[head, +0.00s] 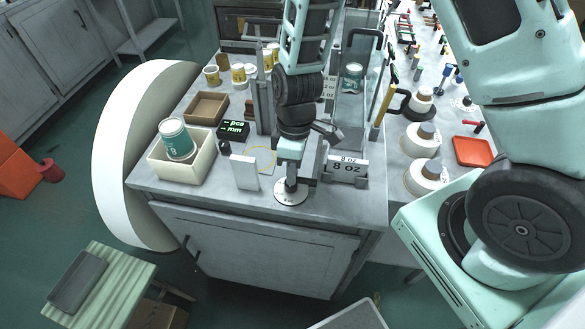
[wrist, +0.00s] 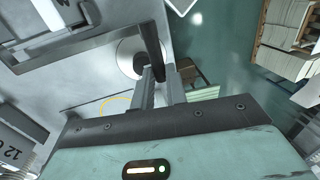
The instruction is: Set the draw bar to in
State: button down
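The draw bar appears to be the dark bar with an upright handle (wrist: 152,42) in the wrist view, beside a round pale disc (wrist: 128,60). In the head view the disc (head: 291,197) lies at the front edge of the bench, with a short grey post (head: 291,172) above it. My gripper (wrist: 160,75) reaches to the handle's end, one finger on each side with little gap. It looks closed on the handle, though contact is partly hidden. In the head view my gripper (head: 290,152) is above the disc, its fingertips hard to make out.
A cream bin (head: 190,168) with a teal cup (head: 176,138) stands left on the bench. A green-topped stool (head: 105,290) stands on the floor in front.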

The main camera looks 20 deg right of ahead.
jog(key=w+d+b, duration=0.2)
jog(key=w+d, duration=1)
jog(key=w, duration=0.4)
jog(key=shift+w+b, duration=0.3)
jog(key=shift+b, duration=0.1)
jog(key=shift+d+r, duration=0.1)
jog(key=c, duration=1.4)
grip_release()
jog(key=shift+w, duration=0.1)
notch_tip(320, 180, up, 17)
jog(key=w+d+b, duration=0.2)
jog(key=b, duration=0.2)
jog(key=shift+w+b, duration=0.25)
jog(key=shift+b, duration=0.15)
